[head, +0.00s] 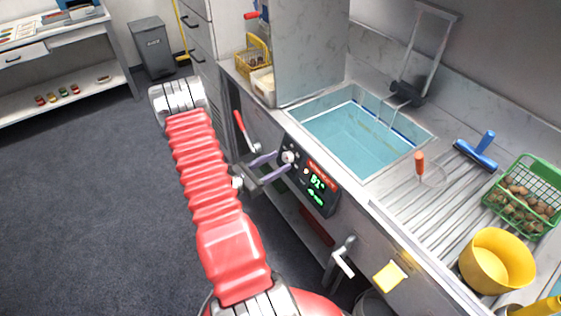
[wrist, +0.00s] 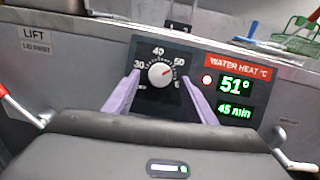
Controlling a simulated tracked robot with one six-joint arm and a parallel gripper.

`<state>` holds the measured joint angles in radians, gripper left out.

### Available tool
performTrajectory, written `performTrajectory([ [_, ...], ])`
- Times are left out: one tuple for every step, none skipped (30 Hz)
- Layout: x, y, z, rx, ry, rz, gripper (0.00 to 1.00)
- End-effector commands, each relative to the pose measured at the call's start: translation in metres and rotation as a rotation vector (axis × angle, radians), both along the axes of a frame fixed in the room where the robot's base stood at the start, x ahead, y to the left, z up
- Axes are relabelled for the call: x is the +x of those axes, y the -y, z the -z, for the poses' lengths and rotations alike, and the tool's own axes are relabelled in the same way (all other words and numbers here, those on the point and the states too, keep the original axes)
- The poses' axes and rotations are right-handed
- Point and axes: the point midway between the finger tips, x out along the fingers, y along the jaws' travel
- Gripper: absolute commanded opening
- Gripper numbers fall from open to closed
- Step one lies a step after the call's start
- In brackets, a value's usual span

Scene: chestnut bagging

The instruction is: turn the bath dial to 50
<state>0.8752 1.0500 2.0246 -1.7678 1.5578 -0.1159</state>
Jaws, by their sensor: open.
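The bath dial (wrist: 161,75) is a round white knob on a black scale; 30, 40 and 50 are readable. Its mark points up and right, close to the 50. The green display (wrist: 235,86) beside it reads 51°, with 45 min below. My gripper (wrist: 162,80) is open, with one pale purple finger on each side of the dial. In the wrist view, gaps show between the fingers and the knob. The head view also shows the dial (head: 288,157) at my fingertips; whether they touch it is unclear there.
The control panel (head: 318,188) is on the counter front, below the water bath (head: 355,135). A red-handled lever (head: 240,122) is left of it and a grey handle (head: 343,258) lower right. A yellow bucket (head: 497,260) and a green basket (head: 524,197) stand on the drainboard.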

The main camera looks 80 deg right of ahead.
Motion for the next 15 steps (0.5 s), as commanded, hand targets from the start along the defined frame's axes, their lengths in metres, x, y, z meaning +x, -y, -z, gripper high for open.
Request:
performTrajectory([
  [-0.005, 0.004, 0.0, -0.001, 0.001, 0.004, 0.51],
  [-0.006, 0.007, 0.0, -0.001, 0.001, 0.003, 0.51],
  [-0.008, 0.009, 0.0, -0.001, 0.001, 0.001, 0.51],
  [-0.009, 0.011, 0.0, -0.001, 0.001, 0.001, 0.51],
  [-0.01, 0.012, 0.0, 0.0, 0.0, 0.002, 0.51],
  [-0.011, 0.013, 0.0, 0.0, 0.0, 0.002, 0.51],
  [-0.012, 0.014, 0.0, 0.0, 0.0, 0.002, 0.51],
  [-0.012, 0.014, 0.0, 0.0, 0.0, 0.001, 0.51],
  [-0.012, 0.015, 0.0, 0.0, 0.0, 0.001, 0.51],
  [-0.012, 0.015, 0.0, 0.0, 0.0, 0.001, 0.51],
  [-0.012, 0.015, 0.0, 0.0, 0.0, 0.001, 0.51],
  [-0.012, 0.015, 0.0, 0.0, 0.0, 0.0, 0.51],
  [-0.012, 0.015, 0.0, 0.0, 0.0, 0.0, 0.51],
  [-0.012, 0.015, 0.0, 0.0, 0.0, 0.0, 0.51],
  [-0.012, 0.015, 0.0, 0.0, 0.0, 0.0, 0.51],
])
